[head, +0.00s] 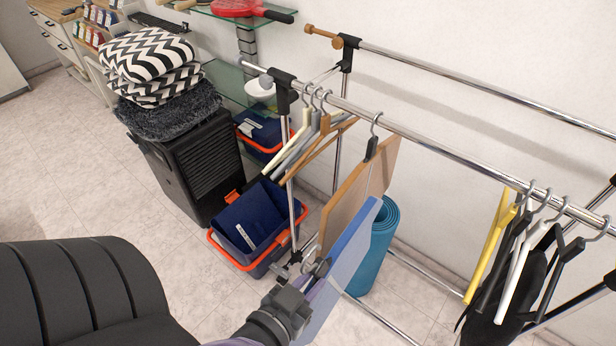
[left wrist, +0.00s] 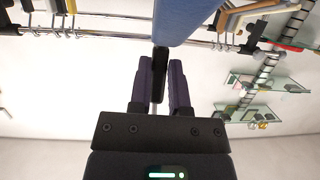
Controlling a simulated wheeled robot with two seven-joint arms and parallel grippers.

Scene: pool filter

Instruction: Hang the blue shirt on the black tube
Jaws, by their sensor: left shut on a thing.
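The blue shirt (head: 352,250) looks like a flat, stiff light-blue panel. It is in front of the rack, and its lower part is partly hidden by my gripper. My left gripper (head: 316,284) is shut on the shirt's black clip piece (left wrist: 160,72), with the purple fingers on either side of it. In the left wrist view the blue shirt (left wrist: 183,22) extends upward past the clip. The front rack tube (head: 415,135) looks chrome with black joints, and I cannot make out a plainly black tube. My right gripper is out of view.
A brown panel (head: 345,205) hangs from the front tube just behind the shirt. Hangers crowd the tube's left end and right part, with a yellow hanger (head: 490,245) there. Bare tube lies between. A teal roll (head: 378,250) stands behind. A black chair (head: 85,290) is at lower left.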

